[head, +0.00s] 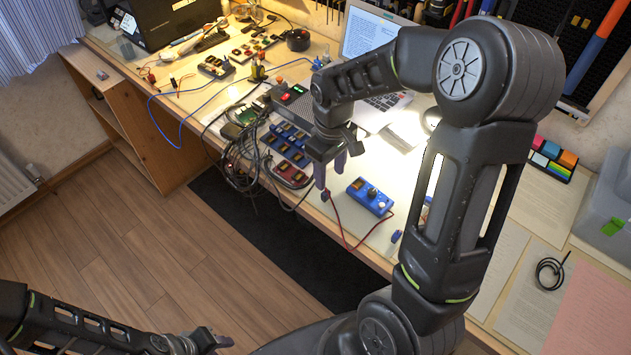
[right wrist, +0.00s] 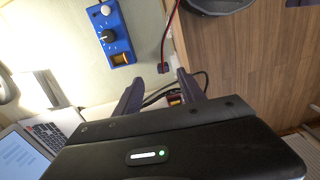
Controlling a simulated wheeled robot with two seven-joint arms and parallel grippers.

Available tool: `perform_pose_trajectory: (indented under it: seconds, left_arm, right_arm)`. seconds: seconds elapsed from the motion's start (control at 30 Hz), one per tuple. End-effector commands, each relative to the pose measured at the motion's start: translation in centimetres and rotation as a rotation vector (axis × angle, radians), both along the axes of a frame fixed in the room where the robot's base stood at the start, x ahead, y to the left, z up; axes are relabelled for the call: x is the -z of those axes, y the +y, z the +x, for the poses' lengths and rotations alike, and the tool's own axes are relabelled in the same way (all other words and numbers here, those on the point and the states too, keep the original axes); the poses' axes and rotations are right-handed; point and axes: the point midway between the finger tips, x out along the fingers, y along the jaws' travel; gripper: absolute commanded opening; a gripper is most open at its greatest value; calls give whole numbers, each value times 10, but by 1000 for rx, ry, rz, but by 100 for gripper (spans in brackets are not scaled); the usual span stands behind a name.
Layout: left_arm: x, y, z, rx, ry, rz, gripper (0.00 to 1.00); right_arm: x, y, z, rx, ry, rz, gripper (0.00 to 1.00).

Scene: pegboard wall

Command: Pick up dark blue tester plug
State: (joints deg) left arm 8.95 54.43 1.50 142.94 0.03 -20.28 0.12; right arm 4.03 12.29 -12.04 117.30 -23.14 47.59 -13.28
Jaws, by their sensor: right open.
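The dark blue tester plug (right wrist: 163,67) is at the end of a red and black lead, by the table's front edge. In the head view it seems to be the small dark piece (head: 325,196) at the fingertips, hard to tell from them. My right gripper (head: 331,176) points down over the table edge. In the right wrist view its open fingers (right wrist: 160,84) stand on either side of the plug's line, with the plug just beyond the tips and apparently untouched. My left gripper (head: 212,341) is low at the bottom, away from the table; its jaws are unclear.
A blue tester box (head: 370,196) with a knob lies right of the right gripper. Tangled cables (head: 243,155) and blue modules (head: 287,143) are to its left. A laptop (head: 380,45) stands behind. Open floor (head: 110,230) lies in front of the table.

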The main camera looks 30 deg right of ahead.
Motion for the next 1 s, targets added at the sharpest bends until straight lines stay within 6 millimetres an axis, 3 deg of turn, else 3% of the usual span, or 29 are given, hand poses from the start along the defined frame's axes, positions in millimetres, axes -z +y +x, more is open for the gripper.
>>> perform_pose_trajectory:
  seconds: [0.37, 0.7, 1.0]
  left_arm:
    - [0, 0, 0, 0, 1, 0, 36]
    - [-2, 0, 0, -1, 1, 1, 36]
    - [-2, 0, 0, -1, 1, 1, 36]
  right_arm:
    - [1, 1, 0, 1, -2, 1, 47]
    - [27, 2, 0, 1, -2, 1, 47]
    - [28, 2, 0, 1, -2, 1, 47]
